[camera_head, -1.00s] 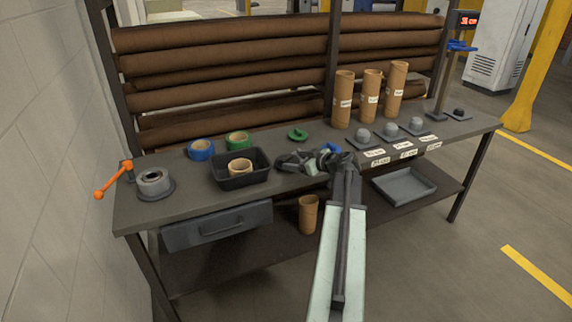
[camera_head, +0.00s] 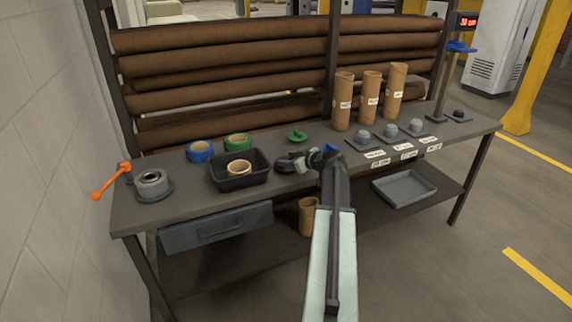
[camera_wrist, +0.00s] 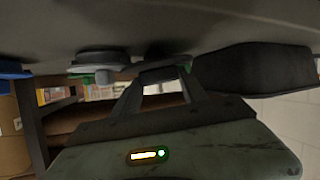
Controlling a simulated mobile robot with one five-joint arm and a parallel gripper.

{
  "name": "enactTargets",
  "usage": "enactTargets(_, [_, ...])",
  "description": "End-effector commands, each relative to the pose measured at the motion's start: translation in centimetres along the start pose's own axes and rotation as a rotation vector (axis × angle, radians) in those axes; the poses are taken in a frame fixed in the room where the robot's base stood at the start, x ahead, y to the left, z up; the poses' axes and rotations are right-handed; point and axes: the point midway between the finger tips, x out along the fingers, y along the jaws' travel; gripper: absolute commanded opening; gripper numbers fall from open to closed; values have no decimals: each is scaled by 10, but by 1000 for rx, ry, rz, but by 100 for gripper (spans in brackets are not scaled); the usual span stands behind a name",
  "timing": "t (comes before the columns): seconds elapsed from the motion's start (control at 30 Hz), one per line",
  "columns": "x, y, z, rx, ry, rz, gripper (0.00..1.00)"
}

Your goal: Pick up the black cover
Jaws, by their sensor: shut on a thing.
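The black cover (camera_wrist: 165,68) shows as a dark, flat disc between my fingertips in the wrist view. My gripper (camera_wrist: 162,77) is shut on it, close to the bench surface. In the head view my gripper (camera_head: 300,162) is over the front middle of the bench, right of the black bin. There the cover is hard to tell apart from the dark fingers. Another black knobbed cover (camera_head: 458,113) sits on a plate at the far right end of the bench.
A green cover (camera_head: 297,136) lies behind my gripper. The black bin (camera_head: 218,183) holds a tan ring.

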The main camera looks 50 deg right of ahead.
Motion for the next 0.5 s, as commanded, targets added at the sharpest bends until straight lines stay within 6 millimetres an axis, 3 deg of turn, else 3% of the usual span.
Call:
enactTargets(0.27, [-4, 2, -7, 0, 0, 1, 10])
enactTargets(0.5, [-15, 6, -34, 1, 0, 1, 10])
